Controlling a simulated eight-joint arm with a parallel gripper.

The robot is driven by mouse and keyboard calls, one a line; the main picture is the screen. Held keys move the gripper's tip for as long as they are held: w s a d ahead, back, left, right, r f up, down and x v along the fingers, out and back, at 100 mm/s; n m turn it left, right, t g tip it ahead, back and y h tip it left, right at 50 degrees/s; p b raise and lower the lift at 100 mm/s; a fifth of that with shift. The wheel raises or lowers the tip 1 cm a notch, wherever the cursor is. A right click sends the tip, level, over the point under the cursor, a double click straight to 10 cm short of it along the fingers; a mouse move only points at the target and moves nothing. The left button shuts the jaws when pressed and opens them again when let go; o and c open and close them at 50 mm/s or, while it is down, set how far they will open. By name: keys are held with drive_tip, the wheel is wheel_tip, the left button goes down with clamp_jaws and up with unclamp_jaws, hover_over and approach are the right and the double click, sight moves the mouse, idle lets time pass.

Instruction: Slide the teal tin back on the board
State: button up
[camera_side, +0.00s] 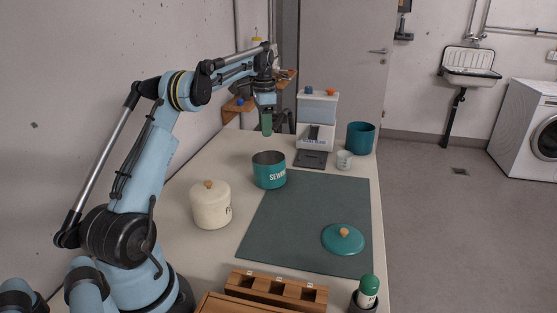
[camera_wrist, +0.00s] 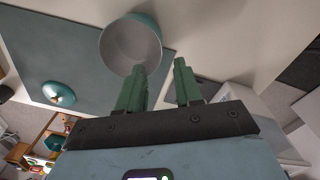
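The teal tin (camera_side: 269,176), open at the top and with white lettering on its side, stands upright at the back left corner of the dark green board (camera_side: 310,205). It seems to straddle the board's edge, partly on the bare table. In the wrist view the tin (camera_wrist: 107,52) shows its pale, empty inside. My gripper (camera_side: 266,133) hangs pointing down, above and slightly behind the tin. In the wrist view my gripper's two green fingers (camera_wrist: 160,78) are apart with nothing between them. The near finger overlaps the tin's rim in that view; contact does not show.
A teal lid (camera_side: 343,241) with an orange knob lies on the board's front right. A cream canister (camera_side: 210,208) stands left of the board. A coffee machine (camera_side: 317,115), white cup (camera_side: 344,160) and teal pot (camera_side: 361,138) stand behind. A wooden holder (camera_side: 275,291) is in front.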

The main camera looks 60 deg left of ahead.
sight(266, 164)
drive_tip(key=shift+f, duration=0.6)
drive_tip(key=f, duration=1.2)
drive_tip(key=shift+d, duration=0.2)
clamp_jaws()
